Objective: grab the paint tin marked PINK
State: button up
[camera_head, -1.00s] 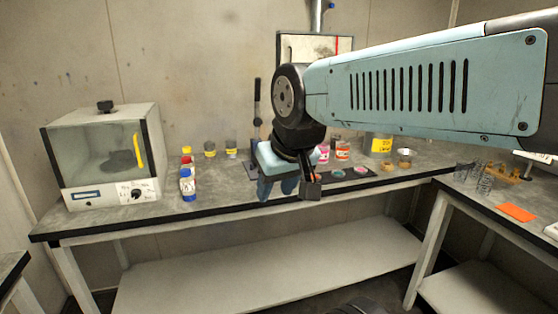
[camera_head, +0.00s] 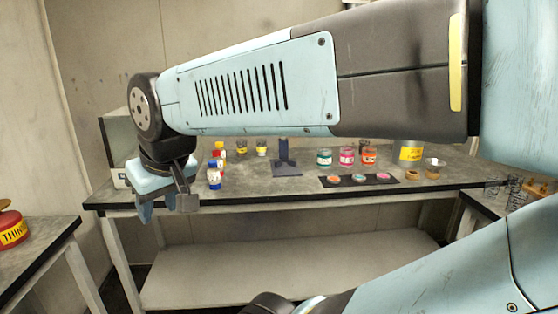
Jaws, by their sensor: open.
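Several small tins stand in a row towards the back of the bench: a green-labelled tin (camera_head: 324,158), a pink-labelled tin (camera_head: 347,157) and an orange-labelled tin (camera_head: 369,157). The pink one is in the middle; its lettering is too small to read. My gripper (camera_head: 168,206) is open and empty at the left, pointing down by the bench's front edge. It is well left of the pink tin and apart from it.
A black strip with coloured lids (camera_head: 345,182) lies before the tins. Small bottles (camera_head: 214,178) stand right of my gripper. A yellow-labelled can (camera_head: 411,152) and a cup (camera_head: 433,168) are at the right. A THINNER can (camera_head: 12,230) sits on the left table. Bench space (camera_head: 262,186) is clear.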

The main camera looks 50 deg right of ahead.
aim_at(346, 157)
jog(key=u, duration=0.2)
jog(key=k, duration=1.5)
jog(key=z, duration=1.75)
jog(key=i, duration=1)
